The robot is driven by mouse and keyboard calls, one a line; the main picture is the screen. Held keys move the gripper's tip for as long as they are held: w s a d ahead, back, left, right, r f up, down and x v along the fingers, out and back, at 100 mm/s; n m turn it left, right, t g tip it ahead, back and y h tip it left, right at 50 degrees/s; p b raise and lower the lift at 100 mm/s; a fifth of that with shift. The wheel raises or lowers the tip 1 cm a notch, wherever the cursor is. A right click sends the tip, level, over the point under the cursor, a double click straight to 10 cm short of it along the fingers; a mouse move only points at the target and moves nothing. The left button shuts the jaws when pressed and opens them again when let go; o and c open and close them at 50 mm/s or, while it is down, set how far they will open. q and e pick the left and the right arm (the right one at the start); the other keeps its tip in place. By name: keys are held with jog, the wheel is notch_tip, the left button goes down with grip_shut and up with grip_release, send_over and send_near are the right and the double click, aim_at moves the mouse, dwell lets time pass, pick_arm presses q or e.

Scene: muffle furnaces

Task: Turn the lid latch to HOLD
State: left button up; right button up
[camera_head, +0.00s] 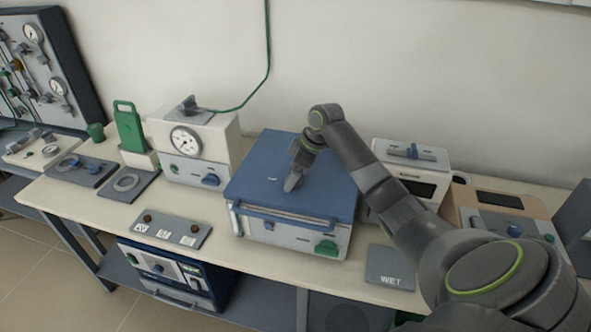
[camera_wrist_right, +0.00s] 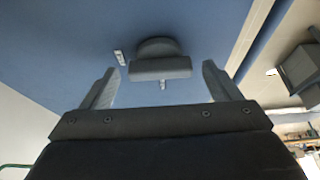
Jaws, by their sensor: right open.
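The furnace box (camera_head: 290,235) has a blue lid (camera_head: 262,165) and stands mid-bench. The lid latch (camera_wrist_right: 160,62), a grey round knob with a straight bar, shows in the right wrist view. Two small pale marks sit beside it on the lid, too small to read. My right gripper (camera_head: 292,184) is above the lid and hides the latch in the head view. In the right wrist view its open fingers (camera_wrist_right: 160,78) point at the latch, one toward each end of the bar, with gaps visible on both sides. My left gripper is out of view.
A white gauge unit (camera_head: 190,150) stands left of the box, and a white unit with a top handle (camera_head: 412,165) stands right. A grey WET plate (camera_head: 390,268) lies at front right. A switch panel (camera_head: 172,230) lies at front left. A green cord (camera_head: 268,50) hangs behind.

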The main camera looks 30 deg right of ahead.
jog(key=c, duration=1)
jog(key=shift+n, duration=0.3)
jog(key=shift+w+n+g+y, duration=0.1)
jog(key=shift+n+g+y, duration=0.3)
jog(key=shift+n, duration=0.6)
jog(key=shift+n+g+b, duration=0.3)
jog(key=shift+n+b, duration=0.05)
jog(key=shift+n, duration=0.55)
jog(key=n+b, duration=0.1)
jog(key=n, duration=0.1)
jog(key=n+g+b, duration=0.1)
jog(key=n, duration=0.1)
jog(key=n+g+y+b, duration=0.1)
jog(key=n, duration=0.1)
jog(key=shift+w+d, duration=0.1)
jog(key=shift+w, duration=0.15)
jog(key=n+g, duration=0.1)
jog(key=n, duration=0.2)
jog(key=shift+r, duration=0.15)
jog(key=n+g, duration=0.1)
jog(key=n, duration=0.1)
jog(key=n+h+p, duration=0.1)
jog(key=n, duration=0.1)
jog(key=shift+w+g, duration=0.15)
jog(key=shift+g, duration=0.25)
jog(key=shift+n, duration=0.3)
